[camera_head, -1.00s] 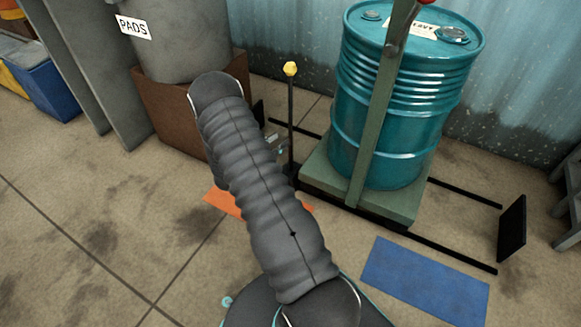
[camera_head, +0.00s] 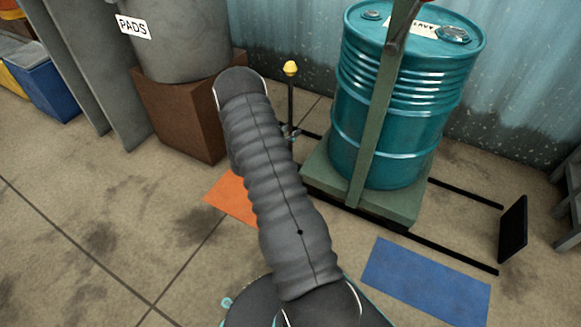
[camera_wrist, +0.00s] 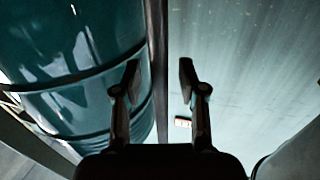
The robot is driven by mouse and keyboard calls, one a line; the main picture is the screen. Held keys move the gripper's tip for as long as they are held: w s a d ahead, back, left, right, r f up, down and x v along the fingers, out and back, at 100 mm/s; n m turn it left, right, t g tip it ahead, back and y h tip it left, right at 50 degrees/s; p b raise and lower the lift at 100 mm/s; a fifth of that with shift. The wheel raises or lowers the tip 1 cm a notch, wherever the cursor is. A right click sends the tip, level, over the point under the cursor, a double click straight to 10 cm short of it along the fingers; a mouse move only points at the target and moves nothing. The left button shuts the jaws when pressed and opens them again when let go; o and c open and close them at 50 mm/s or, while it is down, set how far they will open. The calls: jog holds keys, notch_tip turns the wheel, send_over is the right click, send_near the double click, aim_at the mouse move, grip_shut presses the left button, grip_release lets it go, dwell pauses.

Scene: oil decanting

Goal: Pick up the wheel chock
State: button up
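I cannot make out a wheel chock for certain in either view. A dark upright bar (camera_wrist: 158,30) shows between and beyond the fingers, and I see nothing held. In the head view my arm hides most of my gripper, with only small grey parts showing near the yellow-knobbed lever (camera_head: 291,70).
A teal drum (camera_head: 385,120) stands on a green platform (camera_head: 400,205) with dark rails. An orange mat (camera_head: 232,195) and a blue mat (camera_head: 425,280) lie on the floor. A brown box (camera_head: 180,115) bears a grey bin (camera_head: 180,45).

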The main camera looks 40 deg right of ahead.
grip_shut()
jog(key=shift+r, duration=0.1)
